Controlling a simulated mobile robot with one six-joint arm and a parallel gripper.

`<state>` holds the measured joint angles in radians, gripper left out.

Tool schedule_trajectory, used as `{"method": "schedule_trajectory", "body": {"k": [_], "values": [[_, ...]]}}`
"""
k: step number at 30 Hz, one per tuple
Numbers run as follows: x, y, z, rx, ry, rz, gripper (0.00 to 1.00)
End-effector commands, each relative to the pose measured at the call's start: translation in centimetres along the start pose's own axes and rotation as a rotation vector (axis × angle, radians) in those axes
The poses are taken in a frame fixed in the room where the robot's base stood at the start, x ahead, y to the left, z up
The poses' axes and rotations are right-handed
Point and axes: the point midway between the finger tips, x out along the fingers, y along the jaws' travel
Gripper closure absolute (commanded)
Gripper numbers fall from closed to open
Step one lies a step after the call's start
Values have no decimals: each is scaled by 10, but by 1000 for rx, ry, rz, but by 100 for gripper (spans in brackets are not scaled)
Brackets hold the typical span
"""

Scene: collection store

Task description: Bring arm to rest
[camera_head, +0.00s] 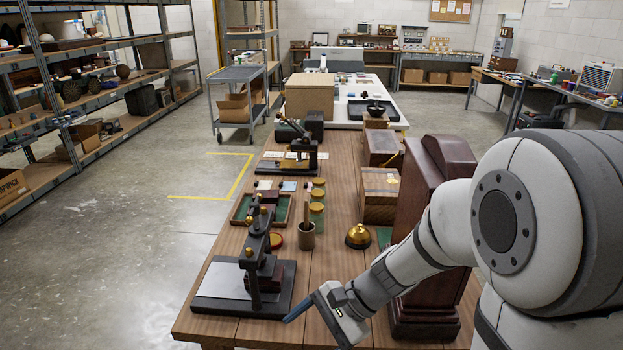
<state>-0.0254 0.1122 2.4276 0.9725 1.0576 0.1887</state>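My arm reaches in from the right side of the picture, over the near right part of the wooden table (330,270). My gripper (299,309) is low, near the table's front edge, with a blue fingertip pointing left. It is seen from the side, so I cannot tell whether its fingers are apart or together. I see nothing held in it. The fingertip is just right of the base of a dark press (257,250); I cannot tell whether they touch.
A tall dark red wooden case (415,200) stands close behind my forearm. A brass bell (358,236), a cup with a stick (306,236) and a green tray (243,208) stand farther back. Open floor (120,260) lies left; shelving (75,120) lines the far left.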

Motion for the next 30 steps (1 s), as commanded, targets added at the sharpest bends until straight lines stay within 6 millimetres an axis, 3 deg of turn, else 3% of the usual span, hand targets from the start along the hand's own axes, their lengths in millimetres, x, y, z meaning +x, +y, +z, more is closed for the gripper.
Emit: {"method": "schedule_trajectory", "body": {"k": [9,15,21,30], "values": [[-84,60,9,-585,409,324,20],[-133,80,8,-821,626,507,20],[-158,90,4,-899,713,587,20],[-159,90,4,-903,715,592,20]]}}
